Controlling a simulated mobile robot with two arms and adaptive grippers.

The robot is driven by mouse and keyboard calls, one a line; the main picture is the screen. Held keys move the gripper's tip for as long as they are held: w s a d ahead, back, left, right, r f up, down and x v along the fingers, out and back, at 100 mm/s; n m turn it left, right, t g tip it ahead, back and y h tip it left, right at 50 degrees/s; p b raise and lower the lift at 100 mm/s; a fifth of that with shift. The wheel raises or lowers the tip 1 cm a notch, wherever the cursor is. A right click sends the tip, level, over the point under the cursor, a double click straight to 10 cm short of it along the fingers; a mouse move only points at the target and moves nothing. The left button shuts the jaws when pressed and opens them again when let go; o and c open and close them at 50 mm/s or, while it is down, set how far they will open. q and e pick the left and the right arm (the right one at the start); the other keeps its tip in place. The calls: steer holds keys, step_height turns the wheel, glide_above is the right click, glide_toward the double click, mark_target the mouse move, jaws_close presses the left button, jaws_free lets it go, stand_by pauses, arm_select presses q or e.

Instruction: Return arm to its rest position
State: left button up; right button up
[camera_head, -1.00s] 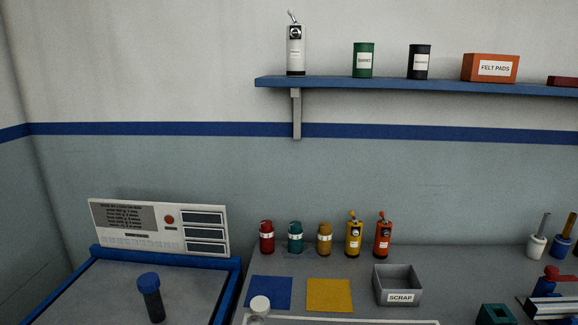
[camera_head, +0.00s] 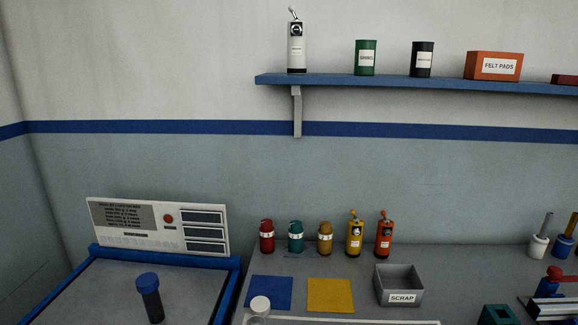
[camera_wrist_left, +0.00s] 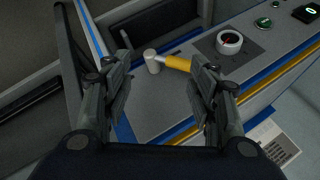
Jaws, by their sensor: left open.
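My left gripper (camera_wrist_left: 162,100) shows in the left wrist view with its two fingers spread apart and nothing between them close up. Beyond the fingers, a grey bench top (camera_wrist_left: 150,120) carries a mallet-like tool with a pale head (camera_wrist_left: 152,62) and a yellow handle (camera_wrist_left: 178,62). The tool appears apart from the fingers; part of its handle is hidden behind the right finger. Neither gripper shows in the head view.
In the head view, a blue-edged tray (camera_head: 236,285) holds a dark blue-capped cylinder (camera_head: 150,298). Several bottles (camera_head: 325,238), a scrap bin (camera_head: 399,286) and blue (camera_head: 269,292) and yellow (camera_head: 330,295) squares are on the bench. A shelf (camera_head: 420,84) is above. A white round cup (camera_wrist_left: 229,41) shows in the wrist view.

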arm_select(q)
steer(key=s+d+f+n+g+h, duration=0.2)
steer(key=s+d+n+g+h, duration=0.15)
steer(key=d, duration=0.55)
step_height(320, 180, down, 24)
steer(key=s, duration=0.2)
steer(key=s+a+f, duration=0.1)
steer(key=s+f, duration=0.7)
steer(key=s+a+f+g, duration=0.1)
steer(key=s+a+f, duration=0.1)
steer(key=s+f, duration=0.7)
steer(key=shift+s+a+f+m, duration=0.2)
steer(key=shift+s+a+m, duration=0.05)
steer(key=shift+a+m, duration=0.1)
